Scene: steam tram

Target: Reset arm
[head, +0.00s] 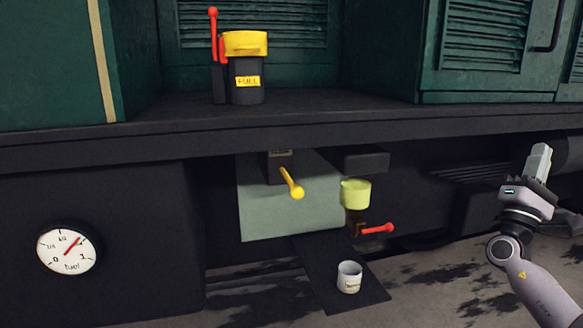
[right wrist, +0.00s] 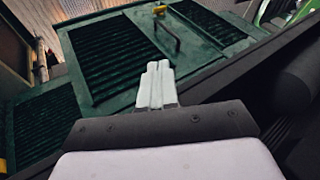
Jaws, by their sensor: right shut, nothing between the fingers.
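My right gripper (head: 540,160) is raised at the right of the head view, in front of the tram's dark side and clear of everything. Its fingers are shut and empty. In the right wrist view the shut fingers (right wrist: 157,86) point toward green louvred panels (right wrist: 120,60). My left gripper is not in view.
A black fuel container (head: 247,84) with a yellow top and red lever (head: 214,35) stands on the ledge. Below are a yellow-knobbed lever (head: 292,184), a yellow-green cup (head: 355,193), a red handle (head: 377,229), a white mug (head: 349,277) and a fuel gauge (head: 67,250).

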